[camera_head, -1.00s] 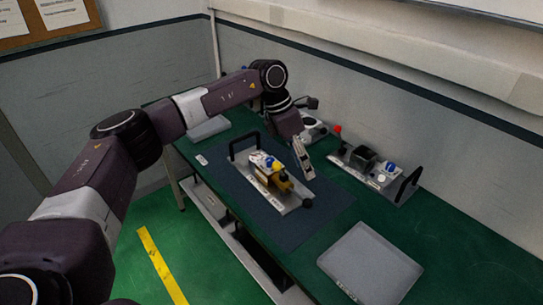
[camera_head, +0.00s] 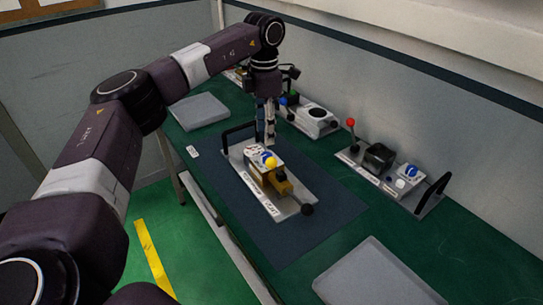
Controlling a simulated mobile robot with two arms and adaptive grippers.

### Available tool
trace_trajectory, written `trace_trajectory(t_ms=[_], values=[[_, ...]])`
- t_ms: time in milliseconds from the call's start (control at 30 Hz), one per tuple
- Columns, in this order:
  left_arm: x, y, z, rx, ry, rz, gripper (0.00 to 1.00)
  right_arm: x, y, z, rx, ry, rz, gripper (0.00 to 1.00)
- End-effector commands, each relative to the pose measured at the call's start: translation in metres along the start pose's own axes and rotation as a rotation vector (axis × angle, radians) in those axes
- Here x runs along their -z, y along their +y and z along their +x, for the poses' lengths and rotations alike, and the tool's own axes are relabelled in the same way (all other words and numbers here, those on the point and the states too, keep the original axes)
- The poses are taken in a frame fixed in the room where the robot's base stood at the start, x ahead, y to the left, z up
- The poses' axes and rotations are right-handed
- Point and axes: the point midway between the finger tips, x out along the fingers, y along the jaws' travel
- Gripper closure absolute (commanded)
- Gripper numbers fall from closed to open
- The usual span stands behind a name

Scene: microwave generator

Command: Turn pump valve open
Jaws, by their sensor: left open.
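The pump unit (camera_head: 268,180) sits on a dark blue mat on the green bench. It has a grey base plate, a brass-coloured body, a yellow ball knob (camera_head: 270,162) and a black handle at its far end. A blue part shows beside the yellow knob; which part is the valve I cannot tell for sure. My right gripper is not in view.
Behind, a white device (camera_head: 312,118) and a panel with a red-topped lever (camera_head: 351,123) and black handle stand along the wall. Grey flat trays lie at the far left (camera_head: 201,111) and front right (camera_head: 378,279). The mat's right part is bare.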

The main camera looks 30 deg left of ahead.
Motion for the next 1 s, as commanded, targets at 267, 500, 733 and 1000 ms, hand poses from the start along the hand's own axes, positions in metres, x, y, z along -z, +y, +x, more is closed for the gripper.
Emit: trace_trajectory(t_ms=[267, 500, 733, 1000], values=[[0.001, 0.000, 0.025, 0.002, 0.003, 0.000, 0.59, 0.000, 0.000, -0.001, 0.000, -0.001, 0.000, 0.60], [0.001, -0.001, 0.063, 0.003, 0.003, -0.001, 0.59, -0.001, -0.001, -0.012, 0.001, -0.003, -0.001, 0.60], [0.000, -0.001, 0.083, 0.001, 0.001, 0.000, 0.59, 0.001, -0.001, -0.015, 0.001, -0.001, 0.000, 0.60], [0.000, 0.000, 0.084, 0.001, 0.000, 0.000, 0.60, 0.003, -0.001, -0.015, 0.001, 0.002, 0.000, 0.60]])
